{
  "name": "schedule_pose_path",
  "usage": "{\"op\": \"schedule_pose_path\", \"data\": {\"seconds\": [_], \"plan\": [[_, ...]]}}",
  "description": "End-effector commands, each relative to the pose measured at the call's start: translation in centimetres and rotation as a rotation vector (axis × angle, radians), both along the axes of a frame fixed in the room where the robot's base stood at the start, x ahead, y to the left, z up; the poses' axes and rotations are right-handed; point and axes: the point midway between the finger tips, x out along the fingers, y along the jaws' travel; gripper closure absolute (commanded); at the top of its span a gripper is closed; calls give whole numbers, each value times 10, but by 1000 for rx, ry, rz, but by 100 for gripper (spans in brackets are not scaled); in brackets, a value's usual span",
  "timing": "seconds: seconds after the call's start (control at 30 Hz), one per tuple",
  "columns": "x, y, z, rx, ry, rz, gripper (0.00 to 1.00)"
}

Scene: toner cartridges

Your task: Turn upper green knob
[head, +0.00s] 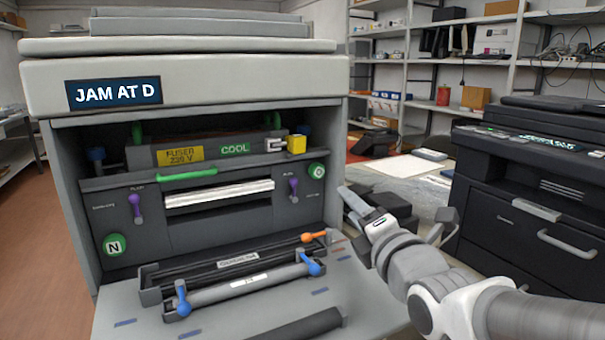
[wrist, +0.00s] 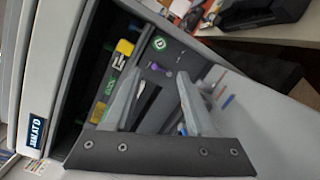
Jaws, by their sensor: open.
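The upper green knob (head: 316,170) is a round green disc with a white mark, on the right of the printer's dark inner panel. It also shows in the wrist view (wrist: 160,43), just beyond the space between my fingertips. A second green knob (head: 115,245), marked N, sits lower on the left of the panel. My gripper (head: 392,203) is in front and to the right of the printer opening, apart from the upper knob. In the wrist view my gripper (wrist: 161,74) is open, with nothing held between its fingers.
A purple lever (head: 294,189) sits left of the upper knob, another (head: 137,208) at the left. The fuser (head: 205,152) with a yellow block (head: 296,144) is above. The lowered door (head: 235,322) holds rollers with blue and orange levers. A black printer (head: 530,190) stands right.

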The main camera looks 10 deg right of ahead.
Motion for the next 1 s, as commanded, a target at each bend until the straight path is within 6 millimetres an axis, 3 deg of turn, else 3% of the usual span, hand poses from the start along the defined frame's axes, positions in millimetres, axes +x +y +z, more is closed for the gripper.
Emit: {"op": "schedule_pose_path", "data": {"seconds": [0.67,1.0], "plan": [[51,8,2,-5,4,1,44],[108,15,-2,-5,0,2,44]]}}
